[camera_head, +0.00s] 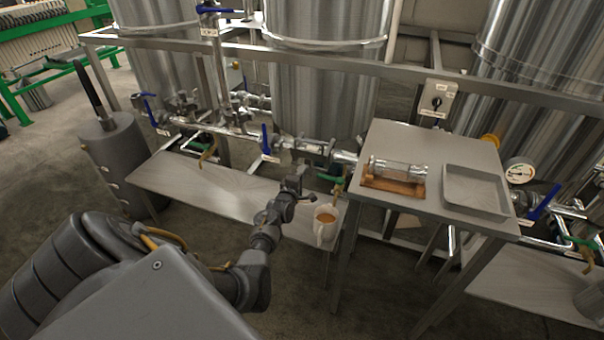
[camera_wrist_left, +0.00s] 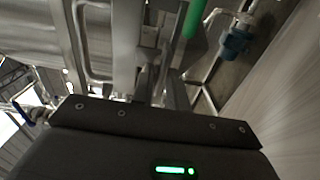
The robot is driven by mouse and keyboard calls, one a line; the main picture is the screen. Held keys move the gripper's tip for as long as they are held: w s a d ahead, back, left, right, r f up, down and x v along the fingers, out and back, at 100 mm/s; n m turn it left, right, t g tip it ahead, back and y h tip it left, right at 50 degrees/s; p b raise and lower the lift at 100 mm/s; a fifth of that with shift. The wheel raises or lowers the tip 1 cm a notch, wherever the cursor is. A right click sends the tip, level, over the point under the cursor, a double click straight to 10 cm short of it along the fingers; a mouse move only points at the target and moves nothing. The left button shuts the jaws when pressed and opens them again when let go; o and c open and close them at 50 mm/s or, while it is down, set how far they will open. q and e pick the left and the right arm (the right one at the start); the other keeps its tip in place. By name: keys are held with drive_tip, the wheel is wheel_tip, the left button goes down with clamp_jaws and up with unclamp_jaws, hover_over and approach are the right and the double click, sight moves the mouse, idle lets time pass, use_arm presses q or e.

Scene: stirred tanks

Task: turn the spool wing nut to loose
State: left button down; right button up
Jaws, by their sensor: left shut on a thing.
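My left gripper (camera_head: 299,174) reaches up to the underside of the short pipe spool (camera_head: 311,147) in the steel line in front of the middle tank. The gripper is shut on a small part there, which I take to be the spool wing nut. The nut itself is hidden by the fingers, so its turn angle cannot be told. In the left wrist view the dark gripper body fills the bottom, and the fingers (camera_wrist_left: 161,88) point away into a blurred background of steel. My right gripper is not in view.
A side table holds a glass tube on a wooden cradle (camera_head: 393,181) and an empty metal tray (camera_head: 475,190). A blue valve handle (camera_head: 265,139) stands left of the spool.

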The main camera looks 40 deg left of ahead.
use_arm(q)
drive_tip(key=shift+d+f, duration=0.1)
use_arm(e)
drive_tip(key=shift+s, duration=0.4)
use_arm(q)
drive_tip(key=c, duration=1.4)
unclamp_jaws()
